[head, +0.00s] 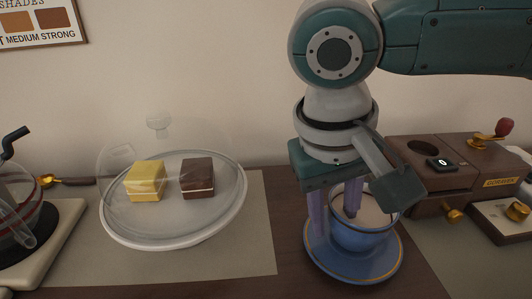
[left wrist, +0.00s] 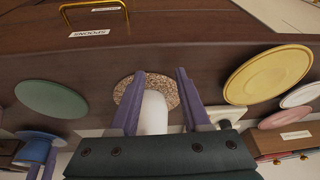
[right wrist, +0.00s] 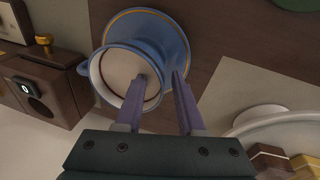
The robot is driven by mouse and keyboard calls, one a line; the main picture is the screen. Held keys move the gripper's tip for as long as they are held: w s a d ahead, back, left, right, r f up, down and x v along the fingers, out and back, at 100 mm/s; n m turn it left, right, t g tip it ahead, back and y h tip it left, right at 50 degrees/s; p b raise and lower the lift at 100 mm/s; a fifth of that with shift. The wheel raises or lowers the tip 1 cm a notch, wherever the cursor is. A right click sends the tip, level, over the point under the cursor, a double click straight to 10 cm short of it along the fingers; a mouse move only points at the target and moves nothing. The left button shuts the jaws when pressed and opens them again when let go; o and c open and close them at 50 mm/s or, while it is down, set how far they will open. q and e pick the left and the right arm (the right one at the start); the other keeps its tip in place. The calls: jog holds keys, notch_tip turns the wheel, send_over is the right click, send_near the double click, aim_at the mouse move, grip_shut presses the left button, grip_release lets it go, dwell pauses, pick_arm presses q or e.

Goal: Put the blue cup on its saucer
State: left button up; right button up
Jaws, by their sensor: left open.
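The blue cup (head: 362,238) appears to stand on the blue saucer (head: 318,262), though its base is hidden. The cup holds a pale brown drink. My right gripper (head: 336,212) reaches down over the cup's left side, one finger inside the rim and one outside. In the right wrist view the cup (right wrist: 110,68) shows its handle at left; the fingers (right wrist: 161,76) straddle its wall with a visible gap, so the gripper looks open. The saucer's rim (right wrist: 142,14) shows behind it. My left gripper (left wrist: 160,73) is open around a white cylinder (left wrist: 154,112), outside the head view.
A glass-covered plate (head: 170,237) with a yellow and a brown cake stands left of the saucer. A brown coffee machine (head: 432,185) stands close on the right. In the left wrist view are a green disc (left wrist: 50,99), a yellow plate (left wrist: 268,74) and a speckled coaster (left wrist: 123,85).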

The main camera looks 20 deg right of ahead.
pick_arm(q)
notch_tip(320, 180, up, 2)
jog(key=shift+a+r+p, duration=0.1)
jog(key=shift+p, duration=1)
pick_arm(e)
jog(key=v, duration=1.2)
jog(key=shift+r, duration=0.1)
pick_arm(q)
jog(key=shift+r, duration=0.1)
notch_tip(320, 180, up, 3)
jog(key=p, duration=0.3)
pick_arm(e)
jog(key=s+a+n+t+y+p, duration=0.1)
jog(key=s+a+n+y+p, duration=0.3)
jog(key=s+a+y, duration=0.45)
jog(key=s+d+t+h+p, duration=0.2)
jog(key=s+d+h+p, duration=0.4)
jog(key=d, duration=0.5)
pick_arm(q)
notch_tip(320, 180, up, 46)
jog(key=p, duration=3.6)
pick_arm(e)
notch_tip(320, 180, up, 37)
jog(key=s, duration=0.1)
jog(key=shift+d+m, duration=0.2)
jog(key=shift+m, duration=0.1)
